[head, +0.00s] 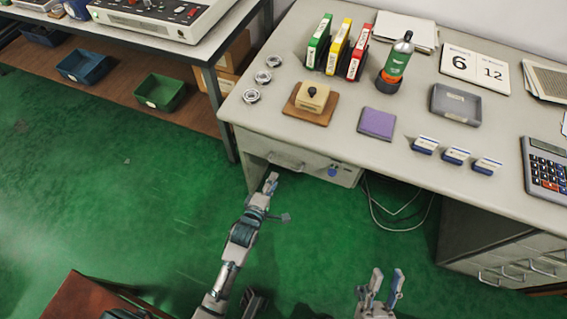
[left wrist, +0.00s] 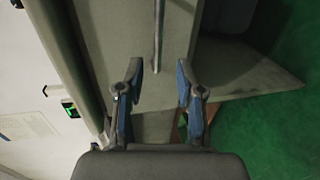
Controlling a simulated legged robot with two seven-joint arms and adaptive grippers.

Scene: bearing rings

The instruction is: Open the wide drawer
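The wide drawer (head: 312,165) is under the left part of the grey desk, and its front looks flush with the desk. Its bar handle (head: 286,162) faces out, with a blue round spot to the right of it. My left gripper (head: 270,182) is just in front of and below the handle. In the left wrist view, the left gripper (left wrist: 159,80) is open, and the handle (left wrist: 157,38) lies ahead, lined up between the fingertips. The fingers are not closed on it. My right gripper (head: 382,282) is open and empty, low in the head view, away from the desk.
The desktop (head: 330,205) carries binders, a bottle, a stamp block and a calculator (head: 546,170). Another drawer unit (head: 510,262) is at the right, with cables (head: 395,212) hanging between. A bench with bins (head: 160,92) stands at the left. Green floor is clear ahead.

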